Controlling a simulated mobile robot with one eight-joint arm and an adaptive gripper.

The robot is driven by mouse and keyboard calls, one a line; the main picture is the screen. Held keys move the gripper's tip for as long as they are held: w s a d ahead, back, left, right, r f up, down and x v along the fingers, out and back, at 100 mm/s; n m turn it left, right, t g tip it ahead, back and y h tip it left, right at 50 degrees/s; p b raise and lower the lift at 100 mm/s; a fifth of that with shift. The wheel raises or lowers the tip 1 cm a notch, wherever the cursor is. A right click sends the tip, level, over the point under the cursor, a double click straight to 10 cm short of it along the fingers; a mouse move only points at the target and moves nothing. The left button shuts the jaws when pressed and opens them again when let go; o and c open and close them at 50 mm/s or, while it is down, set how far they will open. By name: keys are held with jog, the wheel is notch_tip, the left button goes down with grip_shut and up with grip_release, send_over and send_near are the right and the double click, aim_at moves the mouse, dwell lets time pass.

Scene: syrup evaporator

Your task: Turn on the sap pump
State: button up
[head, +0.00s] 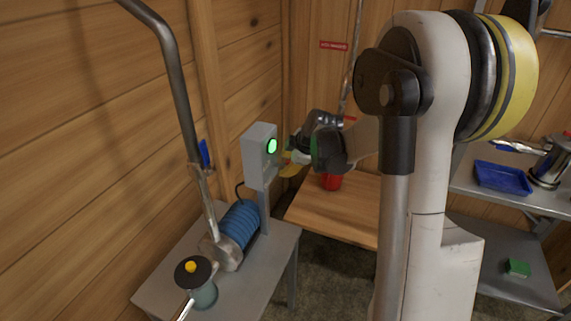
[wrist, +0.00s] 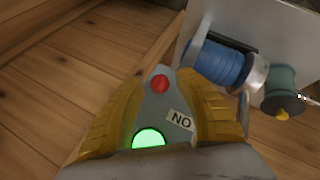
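A grey control box (head: 258,150) stands on a post at the metal table, its green lamp (head: 271,146) glowing. In the wrist view the green lamp (wrist: 148,139) is bright, with a red button (wrist: 159,84) and an upside-down "ON" label (wrist: 181,120) on the grey face (wrist: 155,108). My gripper (head: 286,164) is right in front of that face. Its yellow fingers are parted either side of the red button in the wrist view (wrist: 162,78); contact cannot be told. The blue ribbed pump motor (head: 239,223) sits below on the table; it also shows in the wrist view (wrist: 222,62).
The grey metal table (head: 273,262) also bears a dark-lidded green cylinder (head: 204,291) with a yellow knob. A wooden table (head: 345,218) holds a red object (head: 331,182). A shelf at right holds a blue tray (head: 502,179). A wooden wall stands behind the box.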

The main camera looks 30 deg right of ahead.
jog(key=v, duration=1.2)
dwell(0.4)
jog(key=s+a+f+m+b, duration=0.3)
jog(key=s+a+m, duration=0.3)
jog(key=s+a, duration=0.3)
jog(key=s+a+f+m+b, duration=0.3)
jog(key=s+a+m, duration=0.3)
jog(key=s+a, duration=0.3)
jog(key=s+f, duration=0.1)
jog(key=s, duration=0.1)
jog(key=shift+s+a+f+h+b, duration=0.35)
jog(key=shift+h+b, duration=0.05)
